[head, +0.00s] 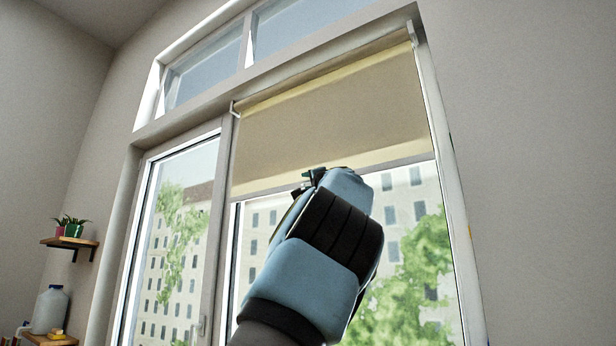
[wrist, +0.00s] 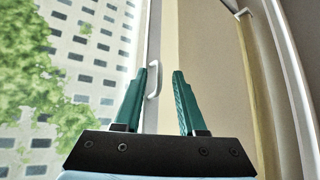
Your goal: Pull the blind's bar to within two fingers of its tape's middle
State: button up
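The beige blind (head: 330,115) hangs over the upper part of the right window pane. Its pale bar (head: 405,161) runs along the lower edge, partly hidden behind my gripper (head: 308,181). In the wrist view, the bar (wrist: 154,30) runs up the picture beside the blind's fabric (wrist: 210,50). A white pull handle (wrist: 154,81) shows on the bar. My gripper (wrist: 165,70) has its teal fingers apart, and the handle appears between them, nearer the left finger. I cannot tell whether they touch. No tape is clearly readable; a small dark mark (head: 450,140) shows at the frame's right edge.
The window frame (head: 455,210) borders the blind on the right. A window door (head: 180,240) stands to the left. A small shelf (head: 70,243) with potted plants (head: 72,228) and a jug (head: 50,309) are at far left. The glass below the blind is uncovered.

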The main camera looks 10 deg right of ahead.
jog(key=shift+w, duration=0.1)
grip_shut()
dwell(0.3)
dwell(1.2)
